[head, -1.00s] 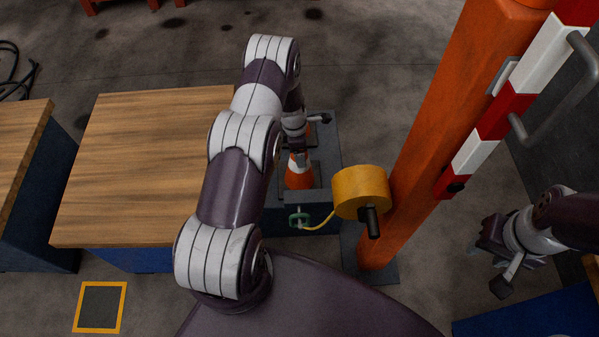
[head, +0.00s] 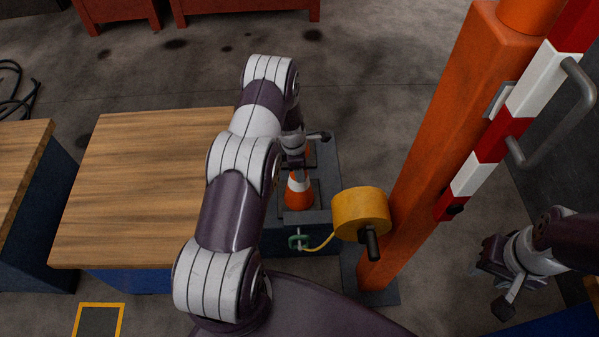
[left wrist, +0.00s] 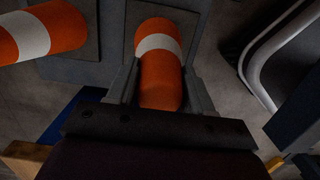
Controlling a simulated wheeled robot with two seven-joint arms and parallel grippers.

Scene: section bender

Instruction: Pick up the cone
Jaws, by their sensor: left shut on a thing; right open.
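An orange cone with a white band (head: 298,193) stands upright on a dark square of the grey stand. My left gripper (head: 297,163) is at its top in the head view. In the left wrist view the left gripper (left wrist: 160,88) has its two fingers on either side of the orange and white cone (left wrist: 160,72), shut on it. A second cone (left wrist: 48,32) stands beside it at the upper left; only a bit of it (head: 310,153) shows behind the gripper in the head view. My right gripper (head: 482,266) is open and empty at the right, away from the cones.
An orange post (head: 428,150) with a red and white bar (head: 505,125) rises at right. A wooden-topped table (head: 145,190) is at left.

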